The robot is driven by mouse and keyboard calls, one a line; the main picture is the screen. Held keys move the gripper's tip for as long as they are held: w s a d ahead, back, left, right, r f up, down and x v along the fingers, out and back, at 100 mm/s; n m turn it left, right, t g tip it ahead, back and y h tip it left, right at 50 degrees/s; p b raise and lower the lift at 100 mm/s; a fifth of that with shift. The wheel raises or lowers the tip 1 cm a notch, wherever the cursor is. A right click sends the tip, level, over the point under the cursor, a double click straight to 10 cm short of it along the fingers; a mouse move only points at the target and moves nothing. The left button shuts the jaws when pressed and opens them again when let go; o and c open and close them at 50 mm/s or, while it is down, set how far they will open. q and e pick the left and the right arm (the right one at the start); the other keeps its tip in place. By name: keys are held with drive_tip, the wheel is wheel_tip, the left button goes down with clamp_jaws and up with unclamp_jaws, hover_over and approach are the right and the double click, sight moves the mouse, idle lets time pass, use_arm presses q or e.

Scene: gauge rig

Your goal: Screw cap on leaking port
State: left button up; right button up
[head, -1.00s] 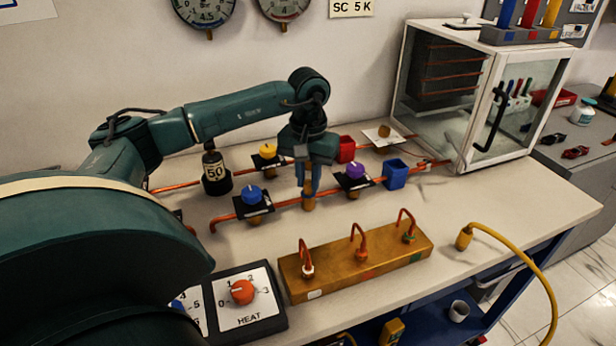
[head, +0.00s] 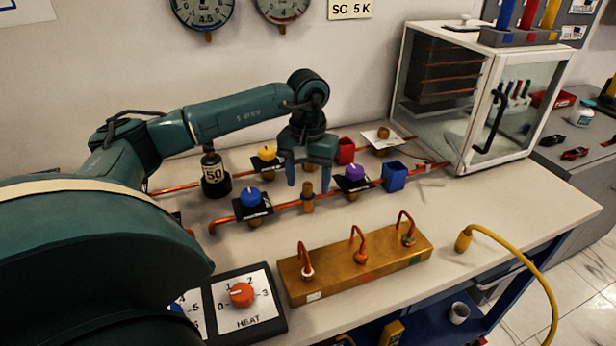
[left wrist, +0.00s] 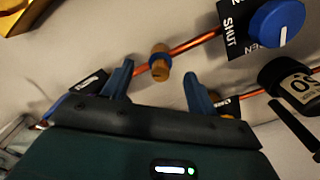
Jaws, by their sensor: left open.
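A brass fitting (head: 308,203) stands upright on the front copper pipe, between the blue-knob valve and the purple-knob valve. Its upper part looks like a brass cap, but I cannot tell whether it is a separate piece or how tightly it sits. My left gripper (head: 308,184) is open, its blue fingers pointing down on either side of the fitting's top. In the left wrist view the fitting (left wrist: 160,66) shows between the spread fingertips, apart from both. A small brass piece (head: 383,132) sits on a white card at the back. My right gripper is not in view.
The blue-knob valve (head: 251,197) and purple-knob valve (head: 354,174) flank the fitting closely. A black 50 weight (head: 214,174) and yellow-knob valve (head: 267,154) stand behind left. A brass manifold (head: 340,272) lies in front.

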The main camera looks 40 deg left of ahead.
use_arm(q)
wheel_tip(320, 180, up, 13)
drive_tip(key=shift+p, duration=0.3)
idle(0.4)
